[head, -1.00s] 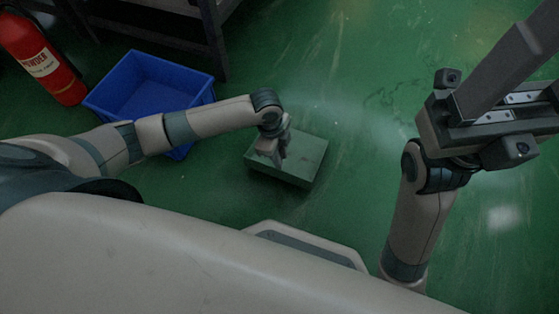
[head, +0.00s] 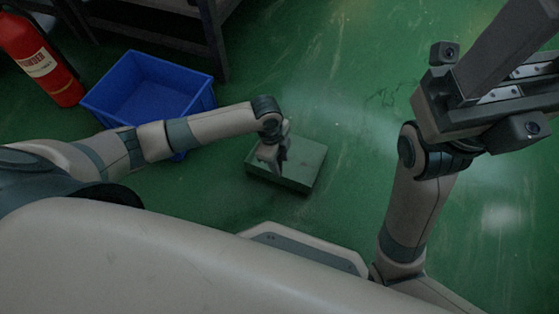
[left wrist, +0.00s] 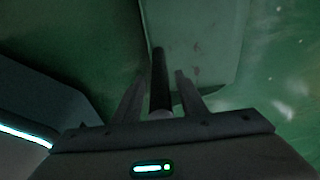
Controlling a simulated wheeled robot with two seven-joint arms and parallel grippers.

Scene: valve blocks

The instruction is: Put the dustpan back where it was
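The dustpan (head: 300,160) appears as a grey-green, box-like shape on the green floor in the middle of the head view. In the left wrist view its pale pan (left wrist: 200,40) lies beyond my fingers. A dark handle (left wrist: 159,80) points back between them. My left gripper (head: 270,160) is at the dustpan's left side, pointing down. In the left wrist view its two fingers (left wrist: 160,85) stand apart around the handle, with narrow gaps showing on both sides. My right gripper (head: 505,80) is raised close to the head camera at the upper right; its fingertips are cut off.
A blue open crate (head: 98,108) stands on the floor to the left, behind my left forearm. A red fire extinguisher (head: 42,65) stands at the far left. A dark metal rack (head: 212,45) is at the top. The floor right of the dustpan is clear.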

